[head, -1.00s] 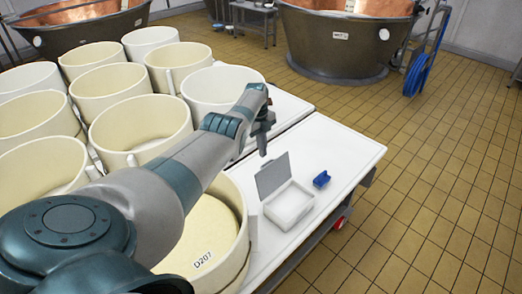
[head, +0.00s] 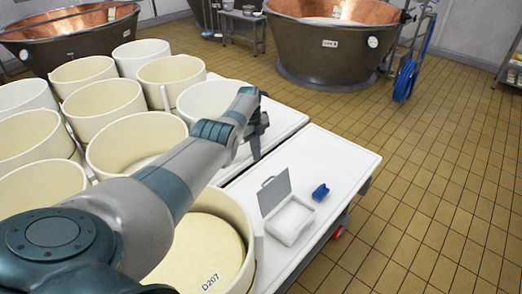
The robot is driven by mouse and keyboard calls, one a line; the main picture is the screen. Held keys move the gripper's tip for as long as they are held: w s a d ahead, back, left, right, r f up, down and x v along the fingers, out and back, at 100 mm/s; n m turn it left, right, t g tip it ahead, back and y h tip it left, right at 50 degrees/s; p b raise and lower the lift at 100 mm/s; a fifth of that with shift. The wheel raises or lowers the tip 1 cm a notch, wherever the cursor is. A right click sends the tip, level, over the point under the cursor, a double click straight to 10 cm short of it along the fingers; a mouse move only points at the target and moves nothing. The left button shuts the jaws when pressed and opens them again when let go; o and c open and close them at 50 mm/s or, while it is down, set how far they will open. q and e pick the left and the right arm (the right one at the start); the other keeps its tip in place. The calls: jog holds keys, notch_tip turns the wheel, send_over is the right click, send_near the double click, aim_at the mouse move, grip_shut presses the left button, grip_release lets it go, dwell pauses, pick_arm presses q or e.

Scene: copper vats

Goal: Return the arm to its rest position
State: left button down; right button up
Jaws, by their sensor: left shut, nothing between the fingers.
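My left arm reaches in from the lower left across the cream moulds. My left gripper (head: 256,148) points down at the arm's far end, near the gap between two white table tops. It is shut with nothing in it and stands apart from the open white case (head: 290,219). The grey lid of the case (head: 274,190) stands up. My right gripper is out of view.
A small blue object (head: 320,192) lies on the white table (head: 338,160) beside the case. Several cream moulds (head: 110,103) crowd the left; one labelled D207 (head: 212,282) is under my arm. Copper vats (head: 330,55) stand behind. Tiled floor (head: 440,170) is clear at right.

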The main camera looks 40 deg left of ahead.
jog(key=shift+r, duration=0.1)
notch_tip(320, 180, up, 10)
jog(key=p, duration=1)
